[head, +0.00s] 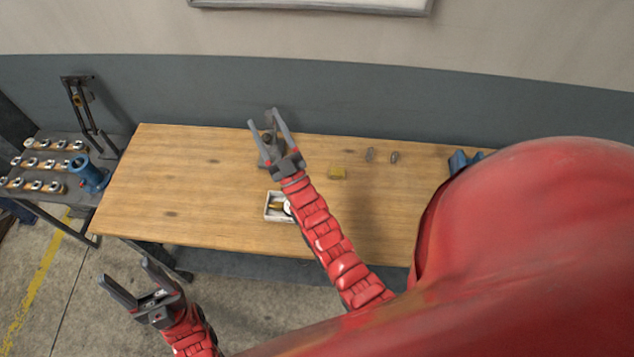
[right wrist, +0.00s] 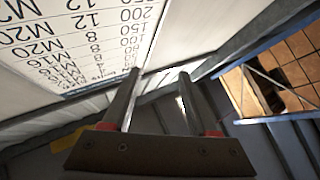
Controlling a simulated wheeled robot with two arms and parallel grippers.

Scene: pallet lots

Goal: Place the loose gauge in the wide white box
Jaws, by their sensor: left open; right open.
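A small white box (head: 267,213) sits on the wooden table, partly hidden behind my right arm. It holds a yellow-and-dark piece, and a round white-faced thing shows at its right side, half covered by my arm. I cannot tell whether that is the gauge or whether it lies inside the box. My right gripper (head: 263,118) is open and empty, raised over the table's back edge; its parted fingers also show in the right wrist view (right wrist: 158,74). My left gripper (head: 124,270) is open and empty, in front of the table's left front corner.
A grey object (head: 266,157) stands behind my right gripper. A blue thing (head: 463,161) is at the right. A side rack (head: 45,200) holds several white-orange pieces and a blue cylinder (head: 90,174).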

